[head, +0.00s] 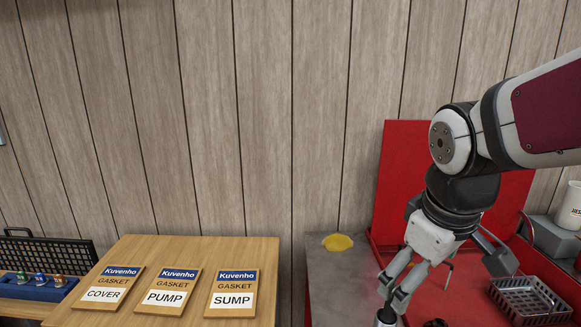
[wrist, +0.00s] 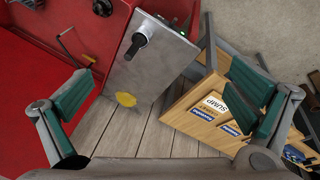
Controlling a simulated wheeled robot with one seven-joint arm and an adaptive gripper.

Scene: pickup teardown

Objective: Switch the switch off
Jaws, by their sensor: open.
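My gripper (head: 445,278) is open and empty, pointing down near the grey metal worktop (head: 335,265). In the wrist view, its green-padded fingers are spread wide, with the gripper's middle (wrist: 160,82) over the worktop (wrist: 155,70). A small green-lit part (wrist: 183,23) shows at the worktop's far edge; it may be the switch, but it is too small to tell its position. No switch is clearly visible in the head view.
A yellow patch (head: 338,242) lies on the worktop. Left is a wooden board (head: 240,250) with COVER, PUMP and SUMP gasket packs. Right are a red tray with an upright back panel (head: 400,170) and a wire basket (head: 530,298). A plank wall stands behind.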

